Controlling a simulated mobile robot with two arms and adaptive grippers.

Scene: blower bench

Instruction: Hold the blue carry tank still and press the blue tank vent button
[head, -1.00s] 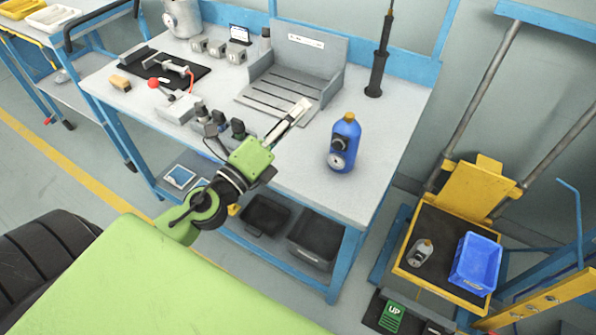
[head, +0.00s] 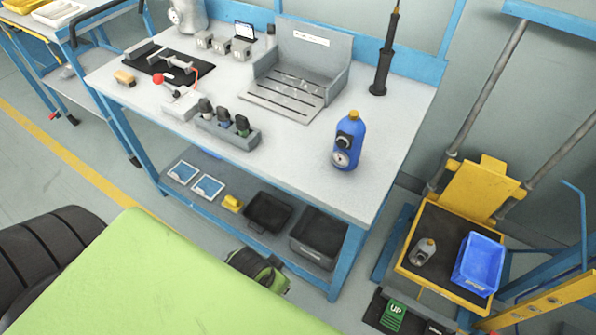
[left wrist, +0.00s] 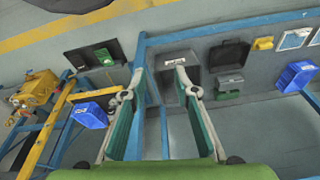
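The blue carry tank (head: 353,131) stands upright on the bench top near its right front corner, in the head view. It has a brass-coloured cap (head: 354,115), a black knob-like fitting (head: 343,141) and a round white gauge (head: 340,158) on its side. I cannot tell which part is the vent button. My left gripper (left wrist: 155,85) is open and empty in the left wrist view, with a wide gap between its fingers. The tank does not show there. In the head view only a green piece of my arm shows, below the bench's front edge. My right gripper is not in view.
The bench top (head: 290,150) is clear left of the tank. A black rod-like tool (head: 382,62) stands behind it, and a grey slotted tray (head: 285,95) lies further left. Dark bins (head: 318,238) sit on the lower shelf. A yellow lift with a blue bin (head: 479,262) stands at right.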

